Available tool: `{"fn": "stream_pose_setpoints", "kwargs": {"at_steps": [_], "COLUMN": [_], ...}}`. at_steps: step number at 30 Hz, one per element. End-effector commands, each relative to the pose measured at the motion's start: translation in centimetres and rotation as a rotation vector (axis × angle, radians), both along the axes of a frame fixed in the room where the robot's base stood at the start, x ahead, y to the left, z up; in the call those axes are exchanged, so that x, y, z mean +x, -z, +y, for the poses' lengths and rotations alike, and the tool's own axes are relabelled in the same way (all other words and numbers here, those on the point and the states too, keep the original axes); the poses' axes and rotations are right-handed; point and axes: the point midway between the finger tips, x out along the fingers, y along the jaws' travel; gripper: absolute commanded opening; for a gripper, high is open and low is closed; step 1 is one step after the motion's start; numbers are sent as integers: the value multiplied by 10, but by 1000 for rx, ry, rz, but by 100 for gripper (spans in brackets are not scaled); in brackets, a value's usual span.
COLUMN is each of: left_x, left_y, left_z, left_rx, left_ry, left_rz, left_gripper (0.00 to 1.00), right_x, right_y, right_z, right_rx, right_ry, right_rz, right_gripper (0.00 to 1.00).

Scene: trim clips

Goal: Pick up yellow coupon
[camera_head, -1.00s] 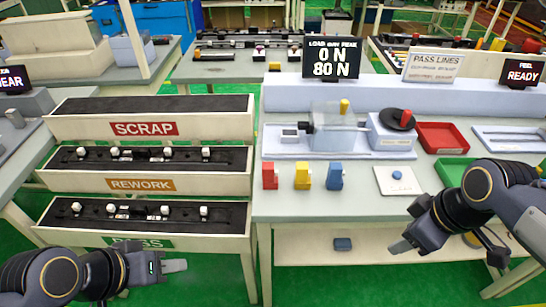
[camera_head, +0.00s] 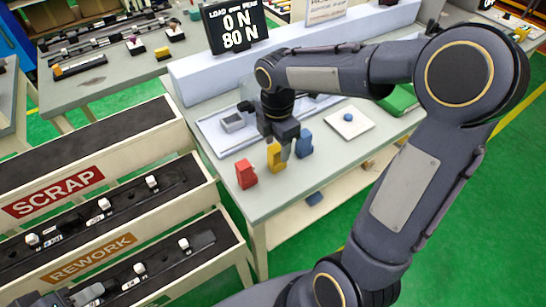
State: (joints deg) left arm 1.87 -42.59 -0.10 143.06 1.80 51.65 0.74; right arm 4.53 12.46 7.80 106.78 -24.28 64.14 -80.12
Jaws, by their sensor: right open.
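The yellow coupon (camera_head: 274,161) stands upright near the front edge of the table, between the red coupon (camera_head: 245,174) and the blue coupon (camera_head: 304,143). My right gripper (camera_head: 281,148) points down over the yellow coupon, with its jaws open at the coupon's upper part. A grey finger shows on the coupon's right side; the other finger and any contact are hard to make out.
The red and blue coupons stand close on either side. A fixture tray (camera_head: 222,137) lies behind, partly hidden by my right arm. A white pad with a blue button (camera_head: 348,117) lies to the right. Scrap (camera_head: 70,187) and rework (camera_head: 95,255) racks stand left of the table.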

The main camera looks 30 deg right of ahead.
Motion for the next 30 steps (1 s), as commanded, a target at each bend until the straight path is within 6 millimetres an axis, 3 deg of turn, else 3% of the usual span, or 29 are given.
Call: {"fn": "stream_pose_setpoints", "kwargs": {"at_steps": [7, 16, 27, 30], "left_x": [0, 0, 0, 0], "left_y": [-2, -2, -2, -2], "left_z": [0, 0, 0, 0], "left_rx": [0, 0, 0, 0], "left_ry": [0, 0, 0, 0], "left_rz": [0, 0, 0, 0], "left_gripper": [36, 36, 36, 36], "right_x": [-1, -1, -1, -1], "right_y": [36, 41, 41, 40], "right_z": [2, 2, 2, 2], "right_rx": [0, 0, 0, 0], "right_ry": [1, 1, 1, 1], "right_rz": [3, 1, 0, 0], "right_gripper": [53, 53, 4, 4]}}
